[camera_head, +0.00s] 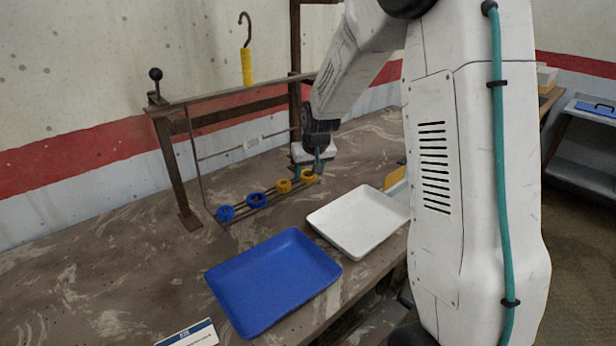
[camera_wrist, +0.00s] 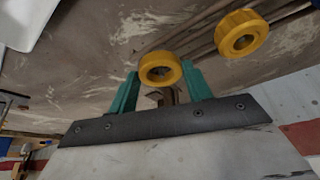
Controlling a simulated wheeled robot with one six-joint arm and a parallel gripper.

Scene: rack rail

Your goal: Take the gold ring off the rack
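Two gold rings sit at the right end of a low rail rack (camera_head: 240,211). My gripper (camera_head: 308,173) is down over the rightmost gold ring (camera_head: 309,177). In the wrist view this ring (camera_wrist: 160,70) fills the gap between my two green fingers (camera_wrist: 160,76), with no clear space on either side, so the gripper appears shut on it. The other gold ring (camera_head: 283,186) is beside it on the rack, apart from my fingers; it also shows in the wrist view (camera_wrist: 241,34). Whether the held ring is still around a rail is hidden.
Two blue rings, one nearer the middle (camera_head: 257,200) and one at the left end (camera_head: 225,213), share the rack. A blue tray (camera_head: 272,279) and a white tray (camera_head: 362,220) lie in front.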

